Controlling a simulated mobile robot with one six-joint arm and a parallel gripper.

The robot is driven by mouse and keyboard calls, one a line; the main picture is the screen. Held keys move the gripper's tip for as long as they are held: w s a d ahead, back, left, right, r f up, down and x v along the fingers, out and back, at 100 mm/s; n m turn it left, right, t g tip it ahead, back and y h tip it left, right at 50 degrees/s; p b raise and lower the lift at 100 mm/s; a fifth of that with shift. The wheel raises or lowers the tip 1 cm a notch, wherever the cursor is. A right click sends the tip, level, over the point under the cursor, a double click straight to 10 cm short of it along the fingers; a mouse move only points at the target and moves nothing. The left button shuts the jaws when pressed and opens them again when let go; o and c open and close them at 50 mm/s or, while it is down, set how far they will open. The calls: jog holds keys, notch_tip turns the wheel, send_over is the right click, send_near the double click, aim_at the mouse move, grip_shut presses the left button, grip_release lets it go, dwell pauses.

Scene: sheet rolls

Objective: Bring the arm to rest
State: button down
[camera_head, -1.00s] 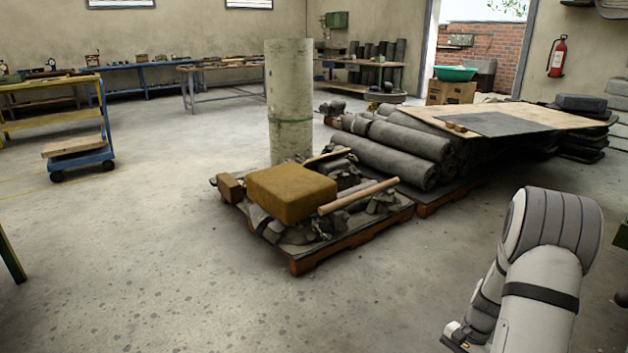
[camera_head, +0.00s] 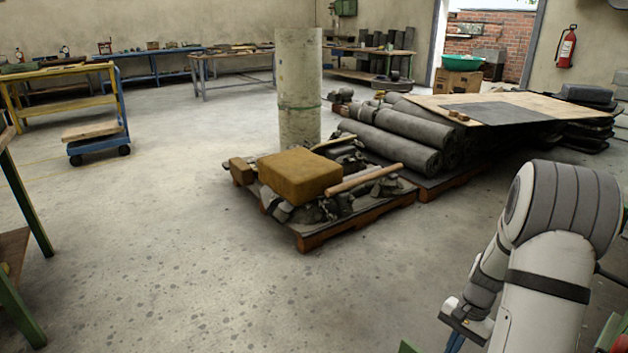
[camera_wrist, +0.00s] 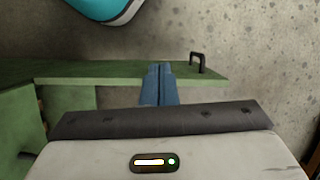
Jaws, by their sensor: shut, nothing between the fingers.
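My arm (camera_head: 558,270) is folded at the right of the head view, a white and grey link bent over at the top. Its wrist part hangs down near the lower edge, and the gripper's fingers are not clear there. In the wrist view my gripper (camera_wrist: 159,72) shows as two blue fingers lying side by side, touching, with nothing between them. The fingers point over a green surface (camera_wrist: 110,72) and its edge. I cannot tell whether they touch it.
A black handle (camera_wrist: 197,62) stands right of the fingers. A teal and white object (camera_wrist: 105,8) is partly cut off above. A pallet (camera_head: 345,222) with a brown block (camera_head: 300,176) stands ahead. Concrete floor (camera_head: 190,240) is open left of it. A green-framed bench (camera_head: 25,205) stands at far left.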

jog(key=s+a+r+n+t+h+p, duration=0.1)
jog(key=a+r+n+p, duration=0.2)
jog(key=r, duration=0.6)
jog(key=s+a+r+p, duration=0.1)
jog(key=a+r+p, duration=0.2)
jog(key=r+p, duration=0.45)
jog(key=s+a+r+n+t+h+p, duration=0.15)
jog(key=a+r, duration=0.25)
jog(key=r, duration=0.7)
jog(key=s+a+r+n+p, duration=0.1)
jog(key=s+a+r+p, duration=0.1)
jog(key=r, duration=0.4)
jog(key=s+a+r+n+t+p, duration=0.1)
jog(key=s+a+r+n+p, duration=0.1)
jog(key=s+r+p, duration=0.2)
jog(key=s+a+r+n+t+p, duration=0.1)
jog(key=s+a+r+n+p, duration=0.1)
jog(key=r+p, duration=0.4)
notch_tip(320, 180, up, 2)
jog(key=shift+s+a+r, duration=0.25)
jog(key=shift+s+a, duration=0.3)
jog(key=shift+s, duration=0.45)
